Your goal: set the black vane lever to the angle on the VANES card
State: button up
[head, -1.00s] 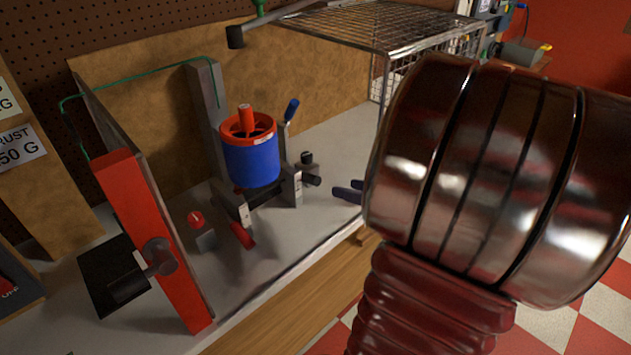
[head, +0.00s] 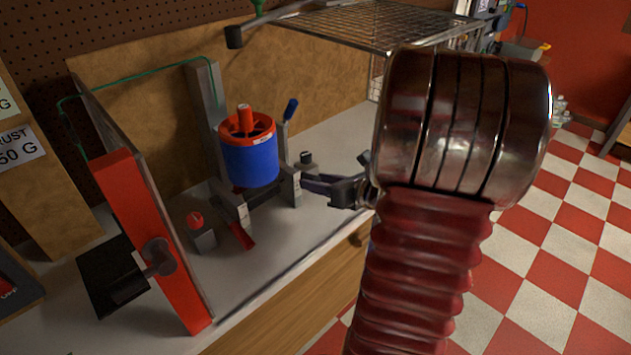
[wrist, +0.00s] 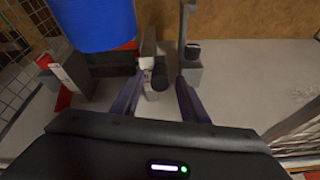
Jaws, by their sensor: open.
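A short black lever (wrist: 159,74), which looks like the vane lever, sticks out from a grey bracket (wrist: 147,48) below the blue duct (wrist: 100,20). My gripper (wrist: 160,77) is open, with its two dark fingers on either side of the lever's end in the wrist view; I cannot tell whether either touches it. In the head view my gripper (head: 309,182) is just right of the bracket, and its fingers hide most of the lever. The lever's exact angle is unclear. I see no readable VANES card.
The blue duct (head: 250,165) with red rotor stands left of my gripper. A black knob on a grey block (wrist: 193,50) is just beyond the right finger. A blue-handled lever (head: 290,110) stands behind.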

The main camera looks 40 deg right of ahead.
jog(key=shift+w+f, duration=0.3)
jog(key=shift+w, duration=0.35)
grip_shut()
